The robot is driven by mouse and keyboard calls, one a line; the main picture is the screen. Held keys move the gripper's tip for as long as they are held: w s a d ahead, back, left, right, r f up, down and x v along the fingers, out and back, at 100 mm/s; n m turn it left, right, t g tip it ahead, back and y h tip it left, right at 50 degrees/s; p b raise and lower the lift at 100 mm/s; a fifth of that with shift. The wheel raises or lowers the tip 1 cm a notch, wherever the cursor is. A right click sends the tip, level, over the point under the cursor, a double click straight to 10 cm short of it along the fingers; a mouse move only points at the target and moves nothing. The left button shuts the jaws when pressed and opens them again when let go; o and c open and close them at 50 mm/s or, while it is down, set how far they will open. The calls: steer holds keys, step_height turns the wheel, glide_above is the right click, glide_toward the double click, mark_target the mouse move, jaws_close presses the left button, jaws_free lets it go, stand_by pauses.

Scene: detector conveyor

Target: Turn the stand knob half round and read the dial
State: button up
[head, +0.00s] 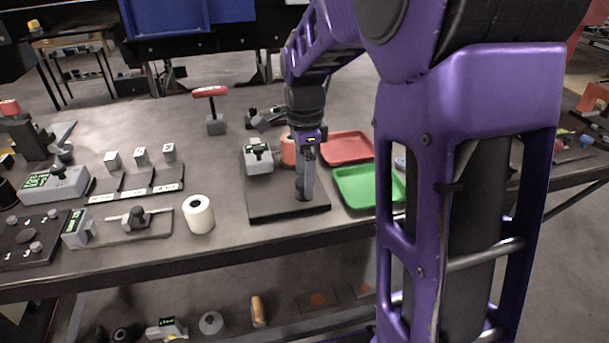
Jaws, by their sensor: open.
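A dark flat base plate (262,207), which looks like the stand's, lies on the table left of my arm. A grey box with a small green display and a black part on top (258,158) stands at its back left; I cannot tell whether this is the dial, and its reading is too small to make out. My gripper (305,183) points down over the right part of the plate, open. A dark round piece (303,195) shows low at its fingertips; it may be the knob. Whether the fingers touch it cannot be told.
A salmon-coloured cylinder (288,151) stands just behind my gripper. A red tray (346,146) and a green tray (369,187) lie to the right. A white roll (198,214) and a red-handled tool (211,93) stand left. My purple arm covers the table's right part.

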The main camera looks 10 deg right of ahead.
jaws_close()
stand_by(0.4)
